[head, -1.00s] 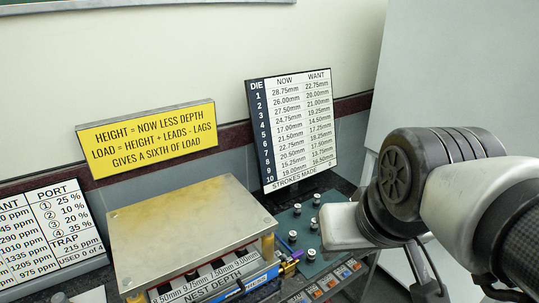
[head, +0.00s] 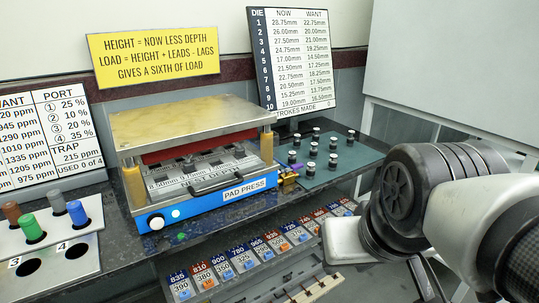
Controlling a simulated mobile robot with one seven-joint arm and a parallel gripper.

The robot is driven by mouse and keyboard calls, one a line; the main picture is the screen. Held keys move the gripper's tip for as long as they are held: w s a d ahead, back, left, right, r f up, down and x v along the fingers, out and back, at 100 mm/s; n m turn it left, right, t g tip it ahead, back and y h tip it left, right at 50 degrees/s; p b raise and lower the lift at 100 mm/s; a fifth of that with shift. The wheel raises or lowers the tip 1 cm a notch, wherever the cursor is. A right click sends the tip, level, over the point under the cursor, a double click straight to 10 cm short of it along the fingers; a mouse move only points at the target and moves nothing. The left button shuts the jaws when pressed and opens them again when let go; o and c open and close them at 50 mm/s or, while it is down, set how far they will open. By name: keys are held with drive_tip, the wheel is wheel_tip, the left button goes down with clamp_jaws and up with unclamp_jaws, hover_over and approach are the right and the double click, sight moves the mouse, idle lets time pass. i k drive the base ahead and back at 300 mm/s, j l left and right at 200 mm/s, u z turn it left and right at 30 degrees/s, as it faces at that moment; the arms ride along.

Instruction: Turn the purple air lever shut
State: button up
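The purple air lever (head: 290,179) is a small purple piece beside a brass-coloured fitting, at the right side of the blue pad press (head: 222,203). It is small in the head view, and I cannot tell whether it stands open or shut. My arm fills the right side of the view, with its nearest visible part well to the right of and in front of the lever. My gripper's fingertips are not clearly visible, and nothing of mine touches the lever.
A green mat (head: 345,160) with several small dark-and-silver cylinders lies right of the lever. A rack of numbered tags (head: 250,262) runs along the bench front. A holder (head: 88,255) with coloured plugs is at the left. Signs stand along the back wall.

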sight(298, 166)
drive_tip(key=i+l, duration=0.35)
drive_tip(key=i+l+z, duration=0.1)
drive_tip(key=i+l, duration=0.2)
drive_tip(key=i, duration=0.3)
drive_tip(key=j, duration=0.1)
